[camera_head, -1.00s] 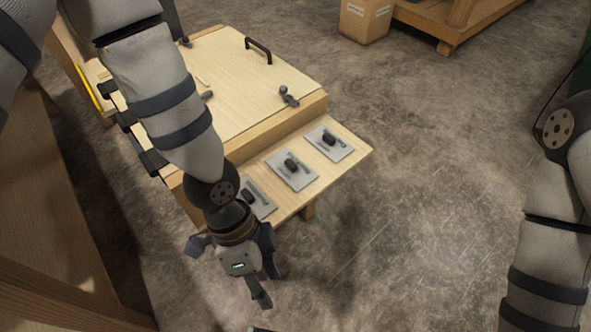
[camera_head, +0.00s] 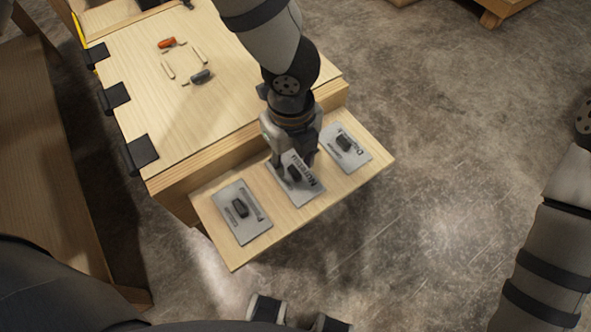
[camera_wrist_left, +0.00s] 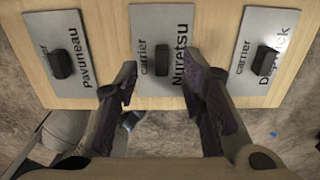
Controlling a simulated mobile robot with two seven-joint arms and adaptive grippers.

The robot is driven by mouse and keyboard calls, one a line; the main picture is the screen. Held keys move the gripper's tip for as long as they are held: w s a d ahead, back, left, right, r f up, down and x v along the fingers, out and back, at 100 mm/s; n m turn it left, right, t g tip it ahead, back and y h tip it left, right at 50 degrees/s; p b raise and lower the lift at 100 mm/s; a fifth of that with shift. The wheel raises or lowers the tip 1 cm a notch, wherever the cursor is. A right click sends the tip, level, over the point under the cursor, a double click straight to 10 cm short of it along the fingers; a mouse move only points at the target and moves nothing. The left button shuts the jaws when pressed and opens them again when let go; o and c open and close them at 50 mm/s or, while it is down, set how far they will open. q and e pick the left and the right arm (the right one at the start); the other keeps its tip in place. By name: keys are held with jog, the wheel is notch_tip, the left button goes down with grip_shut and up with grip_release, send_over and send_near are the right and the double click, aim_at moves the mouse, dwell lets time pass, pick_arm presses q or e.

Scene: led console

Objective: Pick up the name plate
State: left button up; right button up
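Three grey name plates lie in a row on a wooden ledge (camera_head: 285,222), each with a black knob. The middle plate (camera_head: 311,193) reads "carrier Nuretsu" in the left wrist view (camera_wrist_left: 150,28). The left plate (camera_head: 256,226) reads "carrier Pavuneau" (camera_wrist_left: 66,22). The right plate (camera_head: 357,157) has a name I cannot fully read (camera_wrist_left: 258,25). My left gripper (camera_head: 294,167) is above the middle plate, pointing down. In the left wrist view its fingers (camera_wrist_left: 160,84) are apart and empty, one on each side of the middle knob (camera_wrist_left: 162,68).
A wooden console box (camera_head: 130,70) with black hinges stands behind the ledge. Concrete floor (camera_head: 440,230) is clear to the right.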

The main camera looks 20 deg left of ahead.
aim_at(293, 170)
pick_arm(q)
notch_tip(293, 170, down, 4)
jog(key=shift+w+r, duration=0.15)
jog(key=shift+r, duration=0.1)
grip_shut()
